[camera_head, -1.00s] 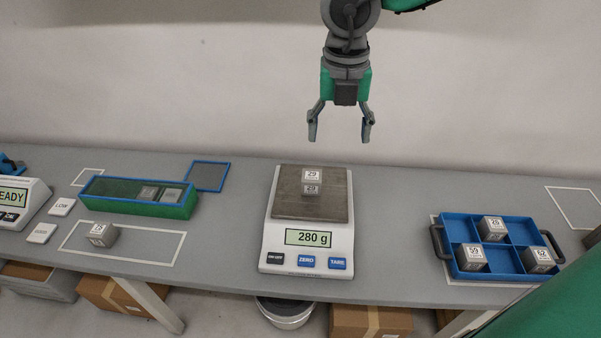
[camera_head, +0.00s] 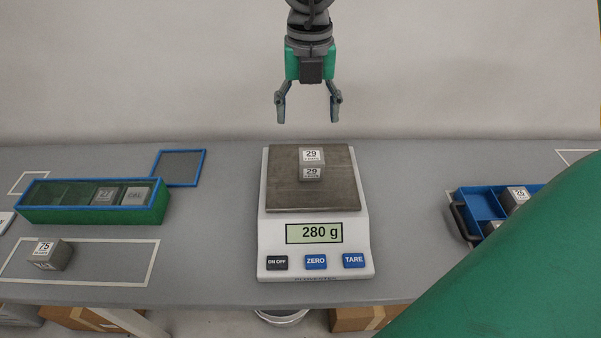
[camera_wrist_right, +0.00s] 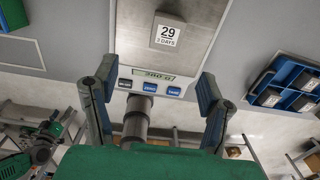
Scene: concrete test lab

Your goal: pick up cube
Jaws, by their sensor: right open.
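A grey metal cube (camera_head: 312,165) with a white label reading 29 sits on the steel plate of the scale (camera_head: 314,234), whose display reads 280 g. The same cube (camera_wrist_right: 168,35) shows at the top of the right wrist view, beyond the fingertips. My right gripper (camera_head: 308,107) is open and empty, above and behind the cube in the head view. In the right wrist view its two fingers (camera_wrist_right: 158,88) are spread wide, with the scale (camera_wrist_right: 150,82) between and beyond them. My left gripper is not in view.
A green case (camera_head: 90,214) holding cubes stands left, with a blue-framed panel (camera_head: 180,168) behind it. A cube labelled 75 (camera_head: 50,254) lies in a white outline. A blue divided tray (camera_head: 482,205) with cubes is right, partly hidden by my green arm.

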